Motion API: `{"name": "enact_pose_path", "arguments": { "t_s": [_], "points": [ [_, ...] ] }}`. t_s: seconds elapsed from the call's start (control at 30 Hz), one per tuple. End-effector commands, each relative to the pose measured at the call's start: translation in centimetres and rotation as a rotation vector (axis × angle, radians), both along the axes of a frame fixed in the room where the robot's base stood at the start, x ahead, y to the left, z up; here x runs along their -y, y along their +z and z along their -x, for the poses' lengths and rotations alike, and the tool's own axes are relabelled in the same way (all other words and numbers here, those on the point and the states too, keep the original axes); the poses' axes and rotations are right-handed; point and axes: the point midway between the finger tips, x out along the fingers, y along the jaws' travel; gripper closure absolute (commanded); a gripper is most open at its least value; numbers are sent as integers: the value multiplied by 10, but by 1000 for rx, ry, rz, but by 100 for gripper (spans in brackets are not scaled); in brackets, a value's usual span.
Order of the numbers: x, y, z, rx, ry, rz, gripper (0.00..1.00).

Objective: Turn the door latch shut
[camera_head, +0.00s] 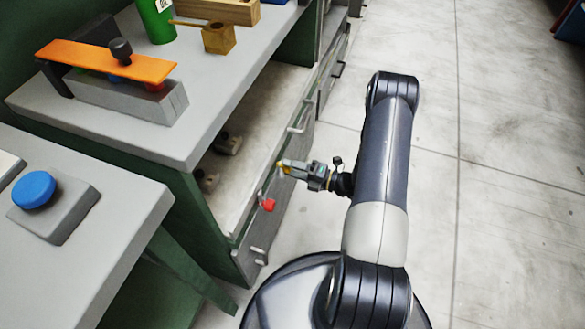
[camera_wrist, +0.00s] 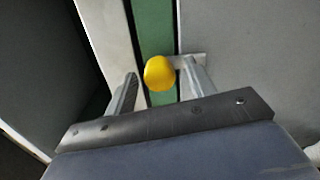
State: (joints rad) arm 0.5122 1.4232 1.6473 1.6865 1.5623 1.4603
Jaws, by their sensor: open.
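The latch shows as a round yellow knob (camera_wrist: 160,74) in the wrist view. The knob sits in front of a green strip between two grey panels. My gripper (camera_wrist: 160,80) is open, with one finger on each side of the knob; contact with it cannot be told. In the head view, my gripper (camera_head: 289,167) is at the cabinet front, with a bit of yellow (camera_head: 280,168) at its tips.
A red knob (camera_head: 268,205) sticks out of the cabinet front near my gripper. Bar handles (camera_head: 301,118) stand out along the front. The workbench (camera_head: 160,145) above carries an orange plate (camera_head: 105,61). The concrete floor to the right is clear.

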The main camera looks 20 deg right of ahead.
Motion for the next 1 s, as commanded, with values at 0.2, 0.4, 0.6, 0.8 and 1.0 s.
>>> {"name": "enact_pose_path", "arguments": {
  "t_s": [0.2,0.4,0.6,0.8,1.0],
  "points": [
    [19,1,13,-1,-5,-1,48],
    [49,1,34,-1,-7,-1,48],
    [73,1,52,1,-5,-1,48],
    [85,0,61,0,-2,0,48],
    [87,0,63,0,-1,0,48]
  ]
}}
